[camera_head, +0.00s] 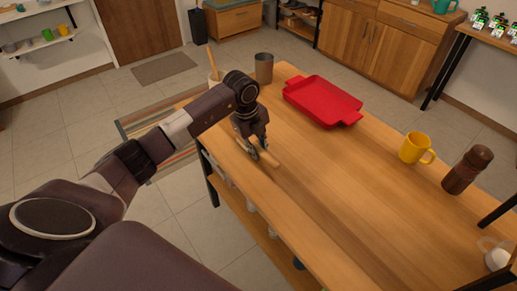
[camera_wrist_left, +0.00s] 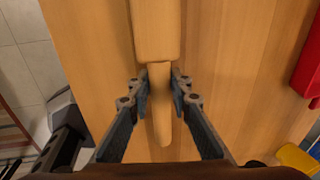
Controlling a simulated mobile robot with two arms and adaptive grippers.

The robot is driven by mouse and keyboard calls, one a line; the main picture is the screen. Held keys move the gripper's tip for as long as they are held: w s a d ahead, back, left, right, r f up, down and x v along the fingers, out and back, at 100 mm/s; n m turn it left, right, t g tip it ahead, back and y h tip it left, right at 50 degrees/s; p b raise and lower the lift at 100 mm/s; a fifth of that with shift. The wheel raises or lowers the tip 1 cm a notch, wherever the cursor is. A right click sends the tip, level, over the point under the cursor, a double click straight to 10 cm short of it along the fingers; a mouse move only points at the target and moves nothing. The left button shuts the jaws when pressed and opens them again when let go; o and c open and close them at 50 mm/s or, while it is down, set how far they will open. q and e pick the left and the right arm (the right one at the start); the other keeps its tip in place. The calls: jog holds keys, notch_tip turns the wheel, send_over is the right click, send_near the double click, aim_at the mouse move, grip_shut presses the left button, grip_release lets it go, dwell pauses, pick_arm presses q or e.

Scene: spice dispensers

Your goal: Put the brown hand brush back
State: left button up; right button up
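The hand brush (camera_head: 268,158) is a light brown wooden piece lying on the wooden table near its left edge. In the left wrist view its broad block (camera_wrist_left: 154,30) points up the picture and its narrower handle (camera_wrist_left: 161,110) runs down between the fingers. My left gripper (camera_head: 258,150) reaches down over it; in the left wrist view its two fingertips (camera_wrist_left: 160,76) close in on both sides of the handle where it meets the block, and appear to touch it. Bristles are hidden. My right gripper is not in view.
On the table (camera_head: 330,200) stand a dark cup (camera_head: 263,68), a white pot (camera_head: 214,79) with a wooden utensil, a red tray (camera_head: 322,101), a yellow mug (camera_head: 415,148) and a brown grinder (camera_head: 467,170). The middle of the table is clear.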

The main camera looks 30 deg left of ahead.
pick_arm(q)
jog(key=o, duration=0.3)
jog(key=shift+r, duration=0.1)
notch_tip(320, 180, up, 12)
jog(key=s+a, duration=0.1)
jog(key=s, duration=0.1)
jog(key=shift+b, duration=0.45)
